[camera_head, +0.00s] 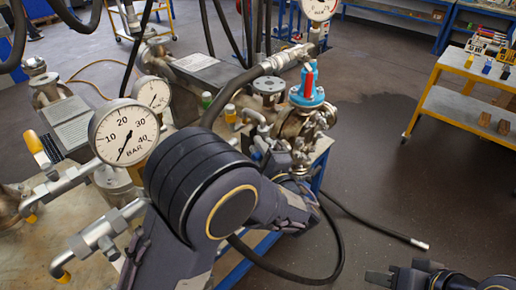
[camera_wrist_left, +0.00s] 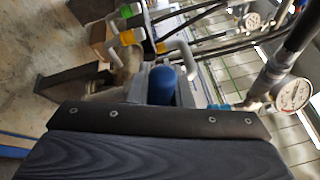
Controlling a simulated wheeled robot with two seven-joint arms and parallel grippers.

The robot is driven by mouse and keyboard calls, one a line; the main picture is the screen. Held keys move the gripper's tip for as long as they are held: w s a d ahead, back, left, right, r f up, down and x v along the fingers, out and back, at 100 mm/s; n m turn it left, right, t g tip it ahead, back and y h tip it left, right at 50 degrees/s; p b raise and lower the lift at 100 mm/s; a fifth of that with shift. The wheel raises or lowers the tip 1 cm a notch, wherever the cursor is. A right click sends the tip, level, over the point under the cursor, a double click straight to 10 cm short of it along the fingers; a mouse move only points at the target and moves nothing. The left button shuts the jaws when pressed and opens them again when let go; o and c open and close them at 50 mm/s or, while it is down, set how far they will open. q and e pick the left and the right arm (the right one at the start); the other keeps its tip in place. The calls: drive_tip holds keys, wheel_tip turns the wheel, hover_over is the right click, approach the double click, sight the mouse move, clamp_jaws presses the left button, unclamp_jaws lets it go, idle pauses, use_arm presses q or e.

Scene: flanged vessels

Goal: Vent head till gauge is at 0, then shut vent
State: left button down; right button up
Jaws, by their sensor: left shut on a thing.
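The large white gauge (camera_head: 125,132) is marked in BAR. My left gripper (camera_head: 290,170) is low beside the flanged fitting with the blue and red cap (camera_head: 307,92), partly hidden by my own wrist. It is shut on what seems to be a blue-gripped handle, whose rounded blue end (camera_wrist_left: 165,85) shows in the left wrist view. The fingertips are hidden. My right gripper (camera_head: 395,277) is at the bottom right, away from the vessels; its jaw opening is unclear.
Valve levers with yellow and green ends (camera_head: 230,112) and a thick black hose (camera_head: 230,92) crowd the vessel top. Another gauge (camera_head: 320,8) stands at the top. A loose hose end (camera_head: 418,243) lies on the floor.

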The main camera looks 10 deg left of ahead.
use_arm(q)
drive_tip(key=shift+w+d+r+m+g+h+p, duration=0.2)
drive_tip(key=shift+r+m+g+p, duration=0.25)
drive_tip(key=shift+m+p, duration=0.3)
drive_tip(key=shift+w+d+r+m+g+h+p, duration=0.1)
drive_tip(key=shift+w+r+m+g+h+p, duration=0.15)
drive_tip(key=shift+r+m+p, duration=0.45)
drive_tip(key=shift+f+m, duration=0.2)
drive_tip(key=shift+m, duration=0.05)
drive_tip(key=c, duration=1.3)
unclamp_jaws()
drive_tip(key=b+v, duration=0.2)
drive_tip(key=v, duration=0.6)
